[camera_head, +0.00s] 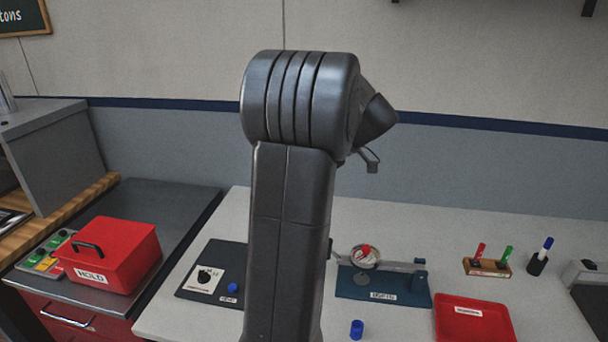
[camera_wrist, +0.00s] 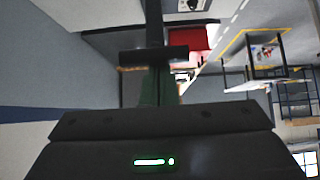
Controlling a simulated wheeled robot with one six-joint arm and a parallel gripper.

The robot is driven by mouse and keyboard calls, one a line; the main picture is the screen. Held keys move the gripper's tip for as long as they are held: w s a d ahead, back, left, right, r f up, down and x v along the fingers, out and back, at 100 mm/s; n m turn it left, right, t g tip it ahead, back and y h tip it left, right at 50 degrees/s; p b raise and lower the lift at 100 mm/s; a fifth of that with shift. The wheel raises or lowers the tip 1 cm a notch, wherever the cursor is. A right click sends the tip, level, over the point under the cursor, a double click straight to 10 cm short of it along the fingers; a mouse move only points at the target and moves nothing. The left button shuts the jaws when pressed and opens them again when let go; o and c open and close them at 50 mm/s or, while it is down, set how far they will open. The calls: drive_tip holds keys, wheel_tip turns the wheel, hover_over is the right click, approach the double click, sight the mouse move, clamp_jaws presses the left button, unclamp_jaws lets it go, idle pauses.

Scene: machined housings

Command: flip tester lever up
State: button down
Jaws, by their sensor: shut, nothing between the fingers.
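What looks like the tester is a dark blue base plate (camera_head: 372,288) on the light table in the head view, right of my arm. It carries a round dish or dial with a red knob (camera_head: 366,251) and a blue post (camera_head: 418,281). A grey bar (camera_head: 400,266), apparently the lever, lies nearly level from the dish towards the post. My gripper (camera_wrist: 154,55) is shut and empty in the wrist view. It is raised well away from the tester, and my arm mostly hides it in the head view.
A red HOLD box (camera_head: 112,262) sits on the dark bench at left. A dark mat (camera_head: 208,290) with a white card lies left of my arm. A red tray (camera_head: 475,325), a marker holder (camera_head: 486,266), a dark cup (camera_head: 537,264) and a blue cylinder (camera_head: 356,329) stand around the tester.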

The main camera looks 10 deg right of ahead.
drive_tip(key=shift+s+d+f, duration=0.25)
drive_tip(key=shift+d+f, duration=0.1)
idle(0.3)
drive_tip(key=a+r, duration=0.1)
drive_tip(key=w+a+r, duration=0.1)
drive_tip(key=r, duration=0.1)
drive_tip(key=shift+w+a+r, duration=0.15)
drive_tip(key=shift+a+r, duration=0.05)
drive_tip(key=shift+a, duration=0.05)
drive_tip(key=d+f+b+v, duration=0.1)
drive_tip(key=v, duration=0.7)
drive_tip(key=shift+s+d+r, duration=0.2)
drive_tip(key=shift+s+d, duration=0.1)
drive_tip(key=w+a+f, duration=0.1)
drive_tip(key=a, duration=0.1)
drive_tip(key=w+a+f+p, duration=0.1)
drive_tip(key=a+f, duration=0.1)
drive_tip(key=w+a+f, duration=0.1)
drive_tip(key=a, duration=0.2)
drive_tip(key=shift+a+f+p, duration=0.15)
drive_tip(key=shift+f+p, duration=0.15)
drive_tip(key=shift+f, duration=0.05)
drive_tip(key=shift+s+d+f, duration=0.1)
drive_tip(key=shift+d+f, duration=0.2)
drive_tip(key=shift+f, duration=0.2)
drive_tip(key=shift+s+d+f, duration=0.1)
drive_tip(key=shift+d+f, duration=0.15)
drive_tip(key=shift+f, duration=0.25)
drive_tip(key=shift+s+d+f, duration=0.2)
drive_tip(key=shift+d, duration=0.3)
